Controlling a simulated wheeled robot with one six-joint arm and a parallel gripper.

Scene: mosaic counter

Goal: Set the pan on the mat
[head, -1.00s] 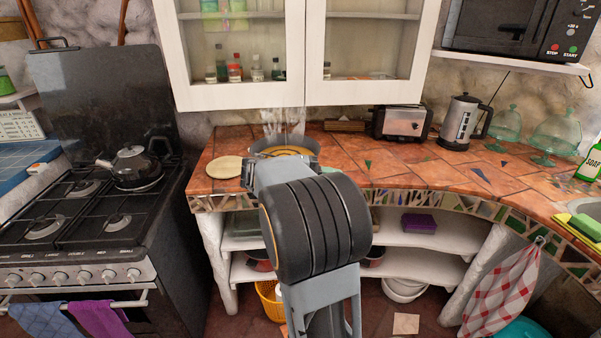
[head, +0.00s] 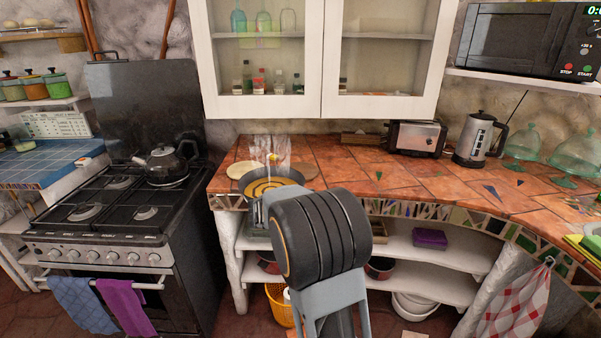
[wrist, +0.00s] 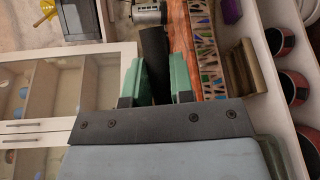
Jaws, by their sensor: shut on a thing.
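My gripper (head: 256,208) is mostly hidden behind my wrist in the head view. In the wrist view my gripper's green fingers (wrist: 158,82) are shut on the pan's dark handle (wrist: 153,55). A pale round mat-like disc (head: 240,168) lies left of and behind the pan. I cannot tell which is the mat.
The stove (head: 120,205) with a kettle (head: 165,163) stands left of the counter. A toaster (head: 416,138) and an electric kettle (head: 479,140) stand at the back. A wall cabinet (head: 322,60) hangs above. The middle of the counter (head: 350,165) is clear.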

